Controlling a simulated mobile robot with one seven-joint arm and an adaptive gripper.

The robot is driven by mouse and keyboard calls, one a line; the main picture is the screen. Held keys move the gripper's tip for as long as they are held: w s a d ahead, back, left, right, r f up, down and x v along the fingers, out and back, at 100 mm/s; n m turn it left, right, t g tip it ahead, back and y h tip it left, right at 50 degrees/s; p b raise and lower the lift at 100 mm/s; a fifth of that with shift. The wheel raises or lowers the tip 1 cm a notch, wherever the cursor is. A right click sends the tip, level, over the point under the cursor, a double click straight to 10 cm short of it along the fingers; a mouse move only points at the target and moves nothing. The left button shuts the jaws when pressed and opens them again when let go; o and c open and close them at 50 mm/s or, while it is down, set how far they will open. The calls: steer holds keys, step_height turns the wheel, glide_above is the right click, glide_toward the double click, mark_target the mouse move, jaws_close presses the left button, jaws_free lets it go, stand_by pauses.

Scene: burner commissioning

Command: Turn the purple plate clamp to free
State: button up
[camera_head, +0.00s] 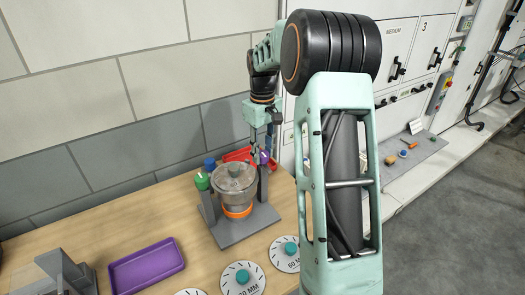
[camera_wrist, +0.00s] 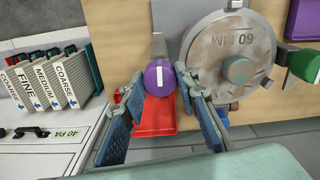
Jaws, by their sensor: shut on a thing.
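The purple plate clamp (camera_wrist: 159,79) is a round purple knob with a white line on its face; the line stands about upright in the wrist view. In the head view the clamp (camera_head: 263,157) is at the right of the burner stand, partly hidden. My gripper (camera_wrist: 160,80) has its two fingers on either side of the knob, shut on it. In the head view my gripper (camera_head: 264,143) points down at the clamp. The grey 60 MM plate (camera_wrist: 216,72) lies beside the clamp, and it shows on the stand in the head view (camera_head: 236,186).
A green knob (camera_head: 202,181) and a blue one (camera_head: 209,163) stand left of the plate. A red tray (camera_wrist: 155,120) lies behind the clamp. A purple tray (camera_head: 147,266) and loose plates (camera_head: 242,280) lie on the bench. Labelled filter panels (camera_wrist: 55,85) are beyond the bench edge.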

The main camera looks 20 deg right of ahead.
mark_target(262, 153)
steer(key=shift+n, duration=0.4)
steer(key=o, duration=1.1)
steer(key=shift+o, duration=0.2)
step_height(262, 153, up, 12)
steer(key=shift+w+a, duration=0.1)
